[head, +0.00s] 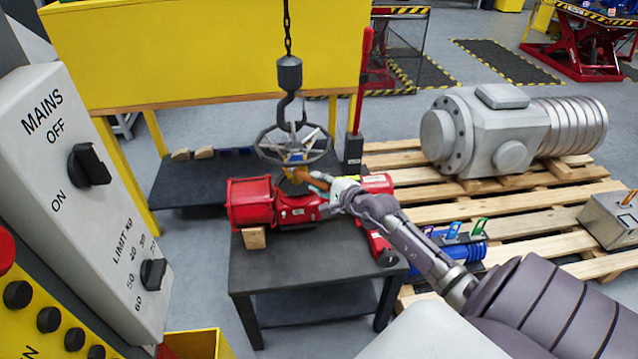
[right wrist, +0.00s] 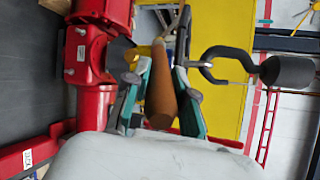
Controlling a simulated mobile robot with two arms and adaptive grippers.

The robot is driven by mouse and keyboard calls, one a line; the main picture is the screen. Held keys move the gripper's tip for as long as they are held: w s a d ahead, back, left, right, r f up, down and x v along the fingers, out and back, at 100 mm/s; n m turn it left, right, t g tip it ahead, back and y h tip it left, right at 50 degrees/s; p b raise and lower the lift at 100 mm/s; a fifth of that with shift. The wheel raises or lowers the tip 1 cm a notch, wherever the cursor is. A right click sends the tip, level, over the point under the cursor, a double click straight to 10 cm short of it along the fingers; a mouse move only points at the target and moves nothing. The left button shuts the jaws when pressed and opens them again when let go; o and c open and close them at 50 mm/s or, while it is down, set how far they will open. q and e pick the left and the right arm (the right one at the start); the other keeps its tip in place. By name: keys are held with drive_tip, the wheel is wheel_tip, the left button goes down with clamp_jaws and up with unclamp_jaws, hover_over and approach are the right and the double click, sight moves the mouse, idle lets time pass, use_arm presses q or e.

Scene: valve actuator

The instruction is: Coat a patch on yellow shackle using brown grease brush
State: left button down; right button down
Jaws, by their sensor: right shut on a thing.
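My right gripper (head: 335,188) is shut on the brown grease brush (head: 309,180), beside the handwheel and above the red valve actuator. In the right wrist view, the brush's brown handle (right wrist: 160,98) lies between the green-sided fingers, and its thinner far end points toward the hook side. My left gripper is not in view.
The red actuator (head: 250,203) rests on a dark table (head: 300,265). A grey control box (head: 75,190) stands close at left. A pallet (head: 520,210) carries a grey actuator (head: 500,130).

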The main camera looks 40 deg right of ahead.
drive_tip(key=shift+w+d+b, duration=0.3)
drive_tip(key=shift+w+b, duration=0.2)
drive_tip(key=shift+w, duration=0.05)
drive_tip(key=shift+s+d+r, duration=0.1)
drive_tip(key=shift+d+r, duration=0.05)
drive_tip(key=shift+d, duration=0.05)
drive_tip(key=shift+a+p, duration=0.2)
drive_tip(key=shift+p, duration=0.1)
idle(1.1)
